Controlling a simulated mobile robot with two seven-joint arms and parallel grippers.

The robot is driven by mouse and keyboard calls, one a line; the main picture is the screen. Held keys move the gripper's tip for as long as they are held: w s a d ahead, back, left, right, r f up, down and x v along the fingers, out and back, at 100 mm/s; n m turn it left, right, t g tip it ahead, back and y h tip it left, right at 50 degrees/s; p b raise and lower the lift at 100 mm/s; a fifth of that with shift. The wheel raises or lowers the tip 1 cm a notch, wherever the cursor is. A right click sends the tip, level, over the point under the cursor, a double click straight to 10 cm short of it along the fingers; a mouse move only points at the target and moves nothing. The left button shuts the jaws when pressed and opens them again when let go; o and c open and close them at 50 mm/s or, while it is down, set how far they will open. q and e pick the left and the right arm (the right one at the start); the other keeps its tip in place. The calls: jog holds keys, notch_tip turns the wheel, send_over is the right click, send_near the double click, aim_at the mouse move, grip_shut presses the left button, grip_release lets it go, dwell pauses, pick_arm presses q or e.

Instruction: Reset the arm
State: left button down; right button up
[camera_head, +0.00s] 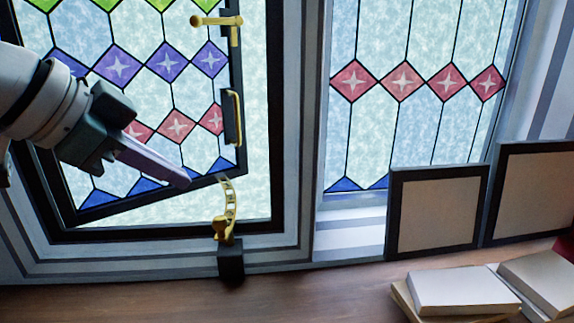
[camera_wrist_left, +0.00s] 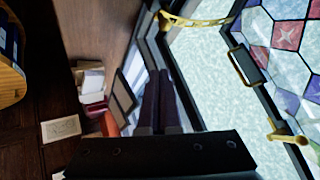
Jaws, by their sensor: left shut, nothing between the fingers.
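My left arm comes in from the left in the head view. Its gripper (camera_head: 184,179) is shut and empty, with its long dark fingers pointing right and down in front of the stained-glass window sash (camera_head: 242,150). The fingertips are near the lower right part of the sash; I cannot tell whether they touch it. In the left wrist view the two fingers (camera_wrist_left: 159,76) lie side by side with nothing between them. The sash hangs ajar in its frame, its bottom edge slanting. My right gripper is in neither view.
A brass stay (camera_head: 230,205) rises from the sill below the sash. A brass handle (camera_head: 233,118) and latch (camera_head: 214,20) sit on the sash's right edge. Framed panels (camera_head: 436,211) lean at the right, behind books (camera_head: 462,289). The wooden surface (camera_head: 140,302) at lower left is clear.

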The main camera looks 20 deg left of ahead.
pick_arm(q)
jog(key=s+d+f+n+g+p, duration=0.1)
jog(key=s+d+f+g+p, duration=0.15)
jog(key=s+d+p, duration=0.5)
jog(key=s+d+f+n+g+y+p, duration=0.1)
jog(key=s+n, duration=0.3)
jog(key=s, duration=0.7)
jog(key=shift+s+d+f+g+p, duration=0.15)
jog(key=shift+s+d+g+p, duration=0.1)
jog(key=shift+d+g+p, duration=0.5)
jog(key=shift+a, duration=0.15)
